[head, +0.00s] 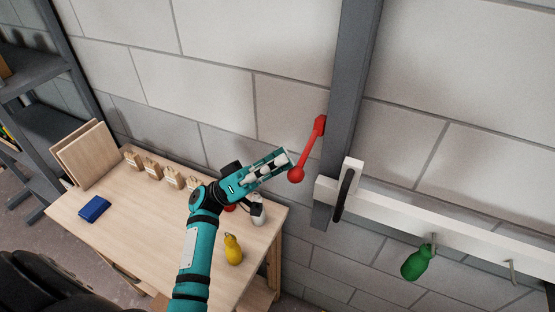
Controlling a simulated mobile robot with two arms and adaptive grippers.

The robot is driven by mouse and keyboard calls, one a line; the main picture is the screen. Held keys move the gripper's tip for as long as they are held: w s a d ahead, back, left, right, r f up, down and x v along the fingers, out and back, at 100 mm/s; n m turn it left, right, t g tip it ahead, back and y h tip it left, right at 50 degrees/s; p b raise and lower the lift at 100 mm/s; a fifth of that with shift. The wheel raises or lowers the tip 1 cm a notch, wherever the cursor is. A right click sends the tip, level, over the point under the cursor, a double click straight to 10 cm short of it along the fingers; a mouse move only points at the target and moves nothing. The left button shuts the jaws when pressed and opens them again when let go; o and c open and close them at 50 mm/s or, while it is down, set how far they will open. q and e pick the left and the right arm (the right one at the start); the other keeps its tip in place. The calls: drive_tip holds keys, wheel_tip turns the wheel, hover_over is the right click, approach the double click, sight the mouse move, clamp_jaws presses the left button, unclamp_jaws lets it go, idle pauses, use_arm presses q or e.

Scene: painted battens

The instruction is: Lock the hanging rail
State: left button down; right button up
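The white hanging rail (445,224) runs along the wall to the right from a dark grey post (348,105). A red lever (310,148) is mounted on the post's left side, slanting down and left to a round red knob. My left gripper (280,164) is just left of the knob, its tips close to the lever. I cannot tell whether they touch it, or whether the fingers are open or shut. A white block with a dark handle (344,194) sits at the rail's left end. My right gripper is not in view.
A green bottle-shaped thing (416,262) hangs from a hook on the rail; another hook (511,270) is empty. Below my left arm, a wooden table (140,220) holds wooden boards (85,155), a blue block (94,209), several small wooden pieces and a yellow bottle (233,249).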

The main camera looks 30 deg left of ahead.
use_arm(q)
drive_tip(key=shift+g, duration=0.3)
drive_tip(key=a+f, duration=0.3)
drive_tip(key=a, duration=0.5)
drive_tip(key=shift+s+a+f, duration=0.15)
drive_tip(key=shift+a+f, duration=0.15)
drive_tip(key=shift+a, duration=0.1)
drive_tip(key=s, duration=1.5)
